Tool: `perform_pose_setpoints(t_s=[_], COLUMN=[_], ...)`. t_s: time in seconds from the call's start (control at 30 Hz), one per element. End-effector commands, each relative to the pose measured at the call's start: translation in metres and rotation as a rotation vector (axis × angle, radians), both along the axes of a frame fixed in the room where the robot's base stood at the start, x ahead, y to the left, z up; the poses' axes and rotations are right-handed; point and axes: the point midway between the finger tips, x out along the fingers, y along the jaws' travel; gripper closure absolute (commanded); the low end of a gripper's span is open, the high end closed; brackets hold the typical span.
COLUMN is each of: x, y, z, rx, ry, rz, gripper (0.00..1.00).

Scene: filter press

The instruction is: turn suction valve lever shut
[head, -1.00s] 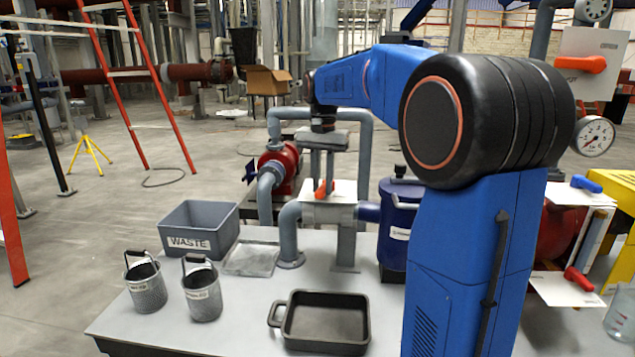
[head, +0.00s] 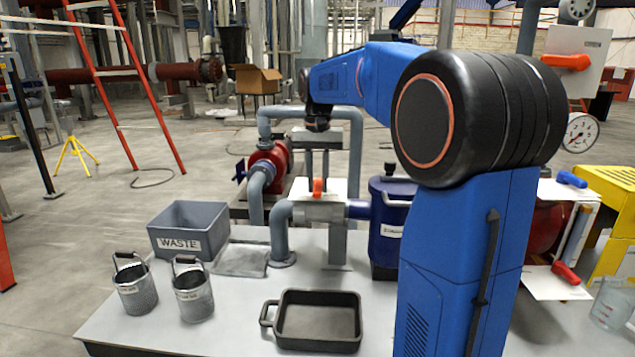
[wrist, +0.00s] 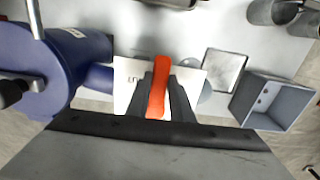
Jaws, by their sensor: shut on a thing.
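The suction valve lever is the orange-red handle (head: 318,188) on the white plate (head: 335,188) above the grey pipe, left of the blue canister (head: 389,220). In the wrist view the lever (wrist: 159,85) stands between the two dark fingers of my gripper (wrist: 158,95), which are shut on it. In the head view my gripper (head: 317,175) points straight down onto the lever from above. The fingers hide part of the lever's sides. Lettering on the white plate shows only in part.
A grey WASTE bin (head: 190,230), two mesh baskets (head: 193,292) and a black pan (head: 316,318) stand on the table. A red pump (head: 268,165) is behind. Another orange lever (head: 565,62) and a gauge (head: 580,133) are at right.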

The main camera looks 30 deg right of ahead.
Motion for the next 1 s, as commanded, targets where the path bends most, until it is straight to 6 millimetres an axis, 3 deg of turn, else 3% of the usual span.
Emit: perform_pose_setpoints(t_s=[0.03,0.1,0.53,1.0], x=[0.0,0.0,0.0,0.001], y=[-0.001,-0.001,0.0,-0.001], z=[0.001,0.001,0.01,0.097], rx=[-0.002,-0.002,-0.001,-0.002], ry=[-0.002,-0.001,-0.001,-0.003], rz=[0.001,0.0,0.0,0.0], gripper=[0.73,0.61,0.61,0.61])
